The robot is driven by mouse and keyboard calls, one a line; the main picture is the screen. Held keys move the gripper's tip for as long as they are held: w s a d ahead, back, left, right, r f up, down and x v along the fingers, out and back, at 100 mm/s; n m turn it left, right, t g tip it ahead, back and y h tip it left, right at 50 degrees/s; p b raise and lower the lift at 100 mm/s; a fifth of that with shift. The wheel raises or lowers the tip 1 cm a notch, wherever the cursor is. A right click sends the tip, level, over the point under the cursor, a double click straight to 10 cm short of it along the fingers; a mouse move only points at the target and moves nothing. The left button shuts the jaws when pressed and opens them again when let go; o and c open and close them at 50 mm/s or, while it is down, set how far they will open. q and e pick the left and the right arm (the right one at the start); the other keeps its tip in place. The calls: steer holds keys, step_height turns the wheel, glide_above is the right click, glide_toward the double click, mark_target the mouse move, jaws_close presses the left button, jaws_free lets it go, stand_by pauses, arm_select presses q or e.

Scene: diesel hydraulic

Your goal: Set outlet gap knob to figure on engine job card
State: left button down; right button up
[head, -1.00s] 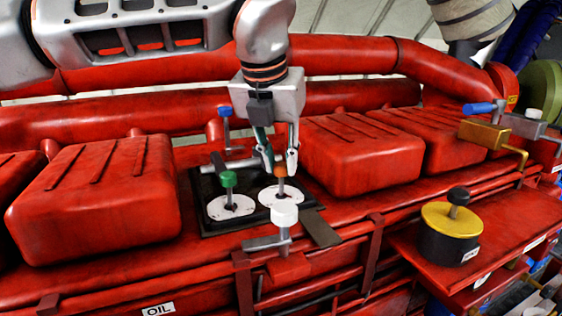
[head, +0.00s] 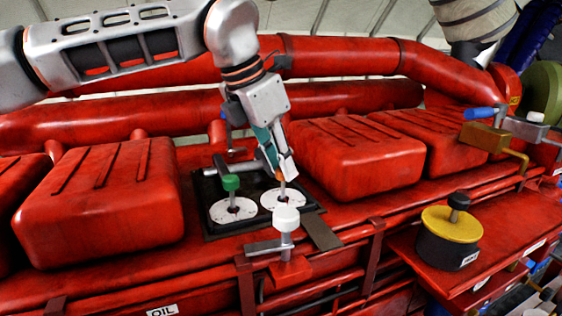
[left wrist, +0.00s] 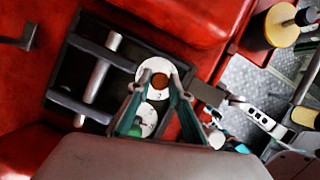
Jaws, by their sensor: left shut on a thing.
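A black tray-like panel (head: 212,232) sits between the red covers and carries two white dials. The left dial (head: 233,211) has a green knob (head: 231,183). The right dial (head: 270,201) has an orange-brown knob (left wrist: 160,81) on a thin stem. My left gripper (head: 285,176) is shut on the orange-brown knob from above, and its wrist is tilted. In the left wrist view its fingertips (left wrist: 158,80) lie on either side of that knob. The dial figures are too small to read. I cannot make out a job card. My right gripper is not in view.
A white-topped handle (head: 286,218) stands just in front of the dials. Red covers (head: 350,157) flank the panel. A yellow-topped black pot (head: 450,236) stands on the right shelf.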

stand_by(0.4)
arm_select(q)
steer(key=c, duration=1.8)
jaws_free()
steer(key=v, duration=1.2)
